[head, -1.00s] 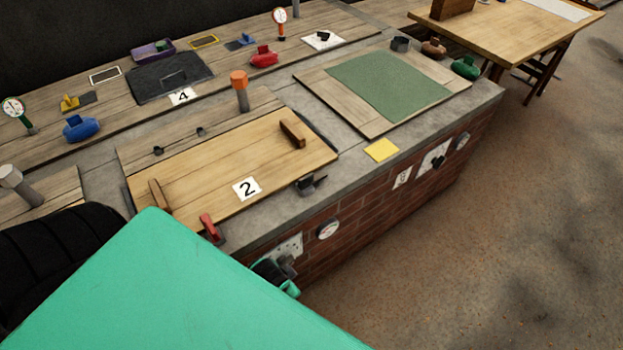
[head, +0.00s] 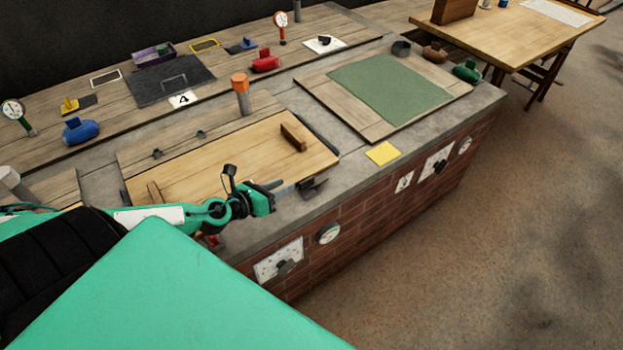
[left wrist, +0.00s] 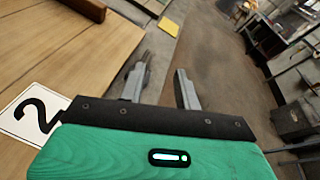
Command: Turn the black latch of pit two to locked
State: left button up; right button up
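The black latch (head: 315,188) of pit two sits on the grey stone edge at the right front corner of the wooden lid (head: 250,150). My left gripper (head: 291,187) is just left of the latch and points toward it. In the left wrist view its two fingers (left wrist: 161,85) are spread apart, with no object clearly held. A dark shape beside the left fingertip may be the latch; I cannot tell whether they touch. The "2" label (left wrist: 33,114) shows at the left of the wrist view; my arm hides it from the head. My right gripper is out of view.
The lid's brown handle (head: 293,137) stands behind my gripper. A red latch (head: 213,240) is partly hidden under my arm. An orange-topped post (head: 240,95) rises behind the lid. A yellow square (head: 382,153) lies to the right on the clear stone edge.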

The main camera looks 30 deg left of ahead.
aim_at(307, 180)
pick_arm(q)
jog(key=w+f+m+p, duration=0.1)
jog(key=w+f+m+g, duration=0.1)
jog(key=w+m, duration=0.1)
jog(key=w+f+m+h+p, duration=0.1)
jog(key=w+m, duration=0.1)
jog(key=shift+a+f+g+p, duration=0.15)
jog(key=shift+f+g+p, duration=0.15)
jog(key=shift+g, duration=0.1)
jog(key=x, duration=0.7)
jog(key=shift+p, duration=0.35)
jog(key=shift+w+d+f, duration=0.2)
jog(key=shift+w+d, duration=0.05)
jog(key=shift+w, duration=0.1)
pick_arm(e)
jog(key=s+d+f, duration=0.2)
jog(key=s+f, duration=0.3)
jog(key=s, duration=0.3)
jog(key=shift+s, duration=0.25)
pick_arm(q)
grip_shut()
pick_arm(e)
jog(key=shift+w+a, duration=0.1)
